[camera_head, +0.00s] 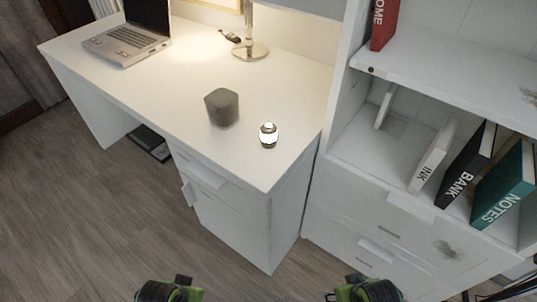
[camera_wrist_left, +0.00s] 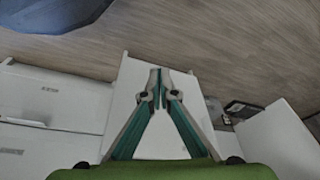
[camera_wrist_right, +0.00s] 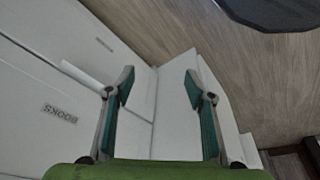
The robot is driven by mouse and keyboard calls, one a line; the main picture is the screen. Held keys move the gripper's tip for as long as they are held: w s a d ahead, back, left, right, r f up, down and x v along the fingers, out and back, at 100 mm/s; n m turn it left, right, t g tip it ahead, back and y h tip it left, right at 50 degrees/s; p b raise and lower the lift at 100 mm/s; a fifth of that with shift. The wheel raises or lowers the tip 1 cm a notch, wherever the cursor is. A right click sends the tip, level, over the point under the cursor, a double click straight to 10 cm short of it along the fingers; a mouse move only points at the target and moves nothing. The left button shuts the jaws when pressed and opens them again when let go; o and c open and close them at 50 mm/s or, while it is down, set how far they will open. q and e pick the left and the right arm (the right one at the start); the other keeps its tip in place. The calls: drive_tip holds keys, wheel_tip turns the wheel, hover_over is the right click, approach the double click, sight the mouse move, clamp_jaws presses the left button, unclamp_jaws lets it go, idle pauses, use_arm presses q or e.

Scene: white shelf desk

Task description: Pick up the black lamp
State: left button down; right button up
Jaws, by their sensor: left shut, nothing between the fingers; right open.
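A small lamp (camera_head: 268,135) with a bright glowing middle and a dark top and base stands upright on the white desk (camera_head: 150,90), near its right front corner. Neither wrist view shows it. My left gripper (camera_wrist_left: 158,78) is shut and empty, its teal fingers together in the left wrist view. My right gripper (camera_wrist_right: 160,88) is open with nothing between its fingers. In the head view only green and dark parts of both arms show at the bottom edge, well apart from the lamp.
A dark grey rounded speaker-like block (camera_head: 222,107) stands left of the lamp. A laptop (camera_head: 128,38) and a metal lamp stand (camera_head: 250,48) are farther back. A white shelf unit (camera_head: 385,160) with books (camera_head: 468,163) rises on the right. The desk's front middle is clear.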

drive_tip(key=w+d+r+n+t+b, duration=0.25)
drive_tip(key=w+r+n+t, duration=0.4)
drive_tip(key=w+r, duration=0.6)
drive_tip(key=w+d+r+n+t+b, duration=0.25)
drive_tip(key=w+r+n+t, duration=0.4)
drive_tip(key=w+r, duration=0.55)
drive_tip(key=w+a+r+n+t+y, duration=0.3)
drive_tip(key=w+a+r+n+y, duration=0.2)
drive_tip(key=a+r+n+y, duration=0.65)
drive_tip(key=n+g+y, duration=0.4)
drive_tip(key=n+g, duration=0.7)
drive_tip(key=n, duration=1.1)
approach(276, 132)
drive_tip(key=x, duration=0.7)
drive_tip(key=shift+f, duration=0.1)
drive_tip(key=x, duration=0.5)
drive_tip(key=shift+d+p, duration=0.1)
drive_tip(key=shift+p, duration=0.2)
drive_tip(key=shift+w+a, duration=0.15)
drive_tip(key=shift+a, duration=0.05)
drive_tip(key=c, duration=1.2)
use_arm(q)
drive_tip(key=x, duration=0.2)
drive_tip(key=shift+f, duration=0.4)
use_arm(e)
drive_tip(key=shift+c, duration=0.2)
